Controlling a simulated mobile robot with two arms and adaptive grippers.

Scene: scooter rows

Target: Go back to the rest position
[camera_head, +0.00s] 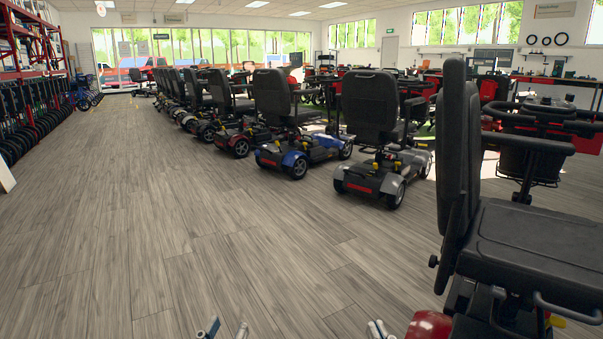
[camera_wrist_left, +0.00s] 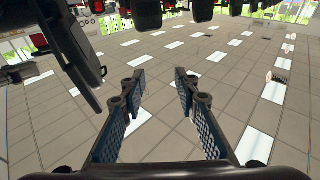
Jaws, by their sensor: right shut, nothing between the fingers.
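My left gripper (camera_head: 227,331) shows only its fingertips at the bottom edge of the head view, left of centre. In the left wrist view my left gripper (camera_wrist_left: 160,82) has its two blue, latticed fingers apart with nothing between them. My right gripper (camera_head: 378,330) shows only its fingertips at the bottom edge of the head view, right of centre. Its tips are close together and it is shut, with nothing seen in it. The rest of both arms is out of the head view.
A mobility scooter (camera_head: 520,240) stands close at the right, near my right gripper. A grey scooter (camera_head: 385,170), a blue one (camera_head: 305,150) and several others recede in a row. Racks of wheels (camera_head: 30,110) line the left wall. The wood floor (camera_head: 150,220) at centre-left is clear.

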